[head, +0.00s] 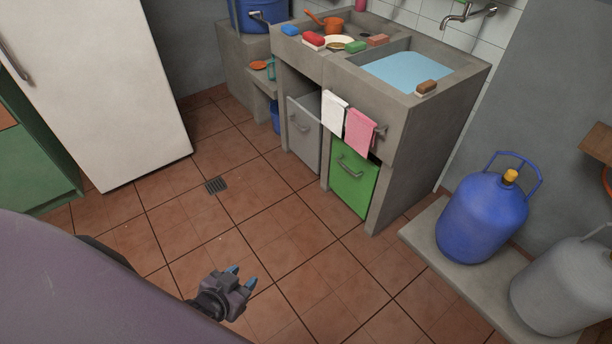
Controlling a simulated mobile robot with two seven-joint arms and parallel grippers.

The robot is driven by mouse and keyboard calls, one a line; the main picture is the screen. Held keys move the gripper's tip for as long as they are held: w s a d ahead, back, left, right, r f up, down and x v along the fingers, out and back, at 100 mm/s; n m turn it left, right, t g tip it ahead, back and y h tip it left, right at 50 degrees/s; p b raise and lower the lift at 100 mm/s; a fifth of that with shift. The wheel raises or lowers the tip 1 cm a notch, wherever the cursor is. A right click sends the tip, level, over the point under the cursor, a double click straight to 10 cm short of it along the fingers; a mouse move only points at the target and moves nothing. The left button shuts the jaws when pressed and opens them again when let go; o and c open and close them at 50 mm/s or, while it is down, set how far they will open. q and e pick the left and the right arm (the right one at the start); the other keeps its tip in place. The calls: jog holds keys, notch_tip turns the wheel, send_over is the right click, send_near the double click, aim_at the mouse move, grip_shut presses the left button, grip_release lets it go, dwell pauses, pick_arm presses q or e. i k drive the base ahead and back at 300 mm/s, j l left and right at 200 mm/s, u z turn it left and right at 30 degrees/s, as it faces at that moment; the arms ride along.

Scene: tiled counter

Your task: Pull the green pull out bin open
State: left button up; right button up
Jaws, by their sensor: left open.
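The green pull out bin (352,178) sits in the right-hand opening under the concrete sink counter. Its front looks flush or nearly flush with the counter, and a grey bar handle (349,168) runs across its upper part. My left gripper (243,277) is open and empty over the floor tiles at the bottom, well apart from the bin, with its blue-tipped fingers pointing up and right. My right gripper is not in view.
A grey bin (304,133) stands left of the green one. White (335,112) and pink (360,131) towels hang just above the green bin. A blue gas cylinder (482,218) stands on a low slab (439,245) at right. The floor before the bin is clear.

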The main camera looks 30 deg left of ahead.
aim_at(354, 178)
jog(key=u, duration=0.45)
jog(key=i+j+u, duration=0.15)
jog(key=i+j, duration=0.55)
jog(key=i+j+u, duration=0.1)
jog(key=i+j, duration=0.5)
jog(key=i, duration=0.25)
